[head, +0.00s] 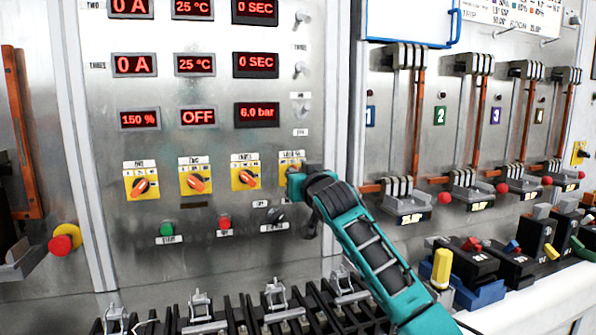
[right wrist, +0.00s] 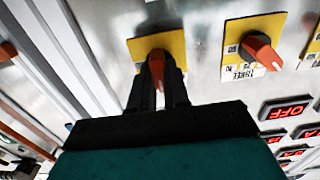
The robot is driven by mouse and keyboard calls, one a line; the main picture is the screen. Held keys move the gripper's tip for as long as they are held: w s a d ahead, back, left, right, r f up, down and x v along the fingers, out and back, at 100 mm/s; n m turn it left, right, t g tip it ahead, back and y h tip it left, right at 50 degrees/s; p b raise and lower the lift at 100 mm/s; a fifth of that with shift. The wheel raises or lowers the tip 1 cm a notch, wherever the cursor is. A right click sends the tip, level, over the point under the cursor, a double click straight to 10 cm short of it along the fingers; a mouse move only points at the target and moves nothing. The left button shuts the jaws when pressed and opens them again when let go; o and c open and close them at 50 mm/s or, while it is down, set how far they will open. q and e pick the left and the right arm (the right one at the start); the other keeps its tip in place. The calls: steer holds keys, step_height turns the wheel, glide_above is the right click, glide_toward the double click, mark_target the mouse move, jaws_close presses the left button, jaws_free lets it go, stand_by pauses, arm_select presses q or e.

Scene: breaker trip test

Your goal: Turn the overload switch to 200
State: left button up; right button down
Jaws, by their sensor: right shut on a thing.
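A row of yellow rotary switches with orange-red knobs is on the metal panel. The rightmost switch (head: 286,158) is mostly hidden behind my right gripper (head: 296,172) in the head view. In the right wrist view, my right gripper (right wrist: 160,78) has its two black fingers closed around this switch's red knob (right wrist: 156,62), on a yellow plate (right wrist: 137,46). The dial marks there are hidden or too small to read. A display (head: 139,119) reads 150 %, and another (head: 198,117) reads OFF. My left gripper is not in view.
The neighbouring yellow switch (head: 244,178) is close to the left of the gripped one. A green button (head: 166,229), a red button (head: 225,222) and a black selector (head: 275,214) are below. Clamps and cables (head: 201,303) line the bottom. Breaker bays stand at right.

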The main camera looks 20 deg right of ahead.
steer(key=shift+d+r+m+p, duration=0.15)
steer(key=shift+m+p, duration=0.65)
steer(key=shift+m, duration=1.3)
steer(key=shift+d+r+m+p, duration=0.1)
steer(key=shift+m+p, duration=0.65)
steer(key=shift+m, duration=1.35)
steer(key=c, duration=1.3)
jaws_free()
steer(key=shift+o, duration=1)
steer(key=shift+w+f, duration=0.1)
steer(key=shift+f, duration=0.05)
steer(key=shift+a+f, duration=0.1)
